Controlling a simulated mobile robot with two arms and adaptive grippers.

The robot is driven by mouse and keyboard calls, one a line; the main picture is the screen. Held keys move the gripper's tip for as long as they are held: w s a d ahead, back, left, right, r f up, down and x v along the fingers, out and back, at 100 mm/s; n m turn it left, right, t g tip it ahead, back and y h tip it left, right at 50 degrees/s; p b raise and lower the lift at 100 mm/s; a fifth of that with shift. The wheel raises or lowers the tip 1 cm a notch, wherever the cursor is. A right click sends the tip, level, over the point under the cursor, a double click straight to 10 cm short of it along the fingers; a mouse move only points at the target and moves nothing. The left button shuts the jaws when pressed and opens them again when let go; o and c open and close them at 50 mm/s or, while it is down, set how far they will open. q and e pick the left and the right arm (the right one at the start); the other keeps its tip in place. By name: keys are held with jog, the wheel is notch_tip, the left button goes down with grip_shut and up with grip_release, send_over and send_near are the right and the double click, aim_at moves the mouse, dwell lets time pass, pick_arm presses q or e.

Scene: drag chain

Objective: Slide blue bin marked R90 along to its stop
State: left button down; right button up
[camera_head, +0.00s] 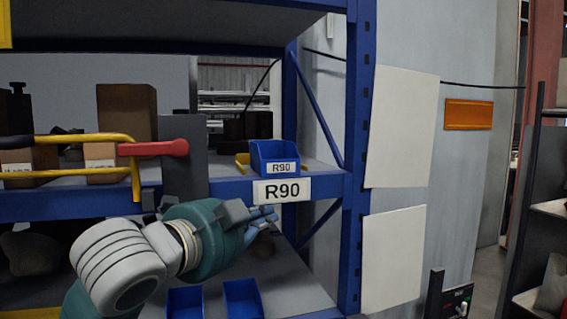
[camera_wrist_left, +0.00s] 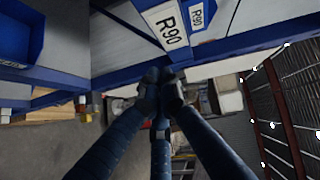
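The blue bin marked R90 (camera_head: 263,152) stands upright on the middle shelf near its right end. Part of it shows at the top of the left wrist view (camera_wrist_left: 214,8). A larger white R90 label (camera_head: 282,191) is on the blue shelf edge below the bin; it also shows in the left wrist view (camera_wrist_left: 166,25). My left gripper (camera_head: 268,219) is below that label, in front of the shelf and apart from the bin. In the left wrist view its dark blue fingertips (camera_wrist_left: 160,85) are together with nothing visible between them. My right gripper is not in view.
A red handle (camera_head: 153,148) with a yellow bar and a grey plate stands left of the bin. Brown boxes (camera_head: 127,113) are behind it. Two blue bins (camera_head: 243,299) are on the lower shelf. A blue rack post (camera_head: 357,150) stands to the right.

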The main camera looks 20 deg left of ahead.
aim_at(270, 163)
pick_arm(q)
jog(key=s+r+m+t, duration=0.15)
jog(key=s+r, duration=0.25)
jog(key=r, duration=0.4)
jog(key=shift+m, duration=0.35)
jog(key=w+p, duration=0.2)
jog(key=w, duration=0.2)
jog(key=w+p, duration=0.2)
jog(key=w, duration=0.2)
jog(key=w+p, duration=0.2)
jog(key=w, duration=0.2)
jog(key=shift+w+d+f, duration=0.1)
jog(key=shift+w+d, duration=0.15)
jog(key=shift+d, duration=0.1)
jog(key=shift+w+a+f+p, duration=0.1)
jog(key=shift+w+a+p, duration=0.25)
jog(key=shift+w+a, duration=0.2)
jog(key=shift+d, duration=0.1)
jog(key=w+a, duration=0.1)
jog(key=w, duration=0.1)
jog(key=w+a, duration=0.2)
jog(key=shift+d, duration=0.1)
jog(key=shift+s+d, duration=0.1)
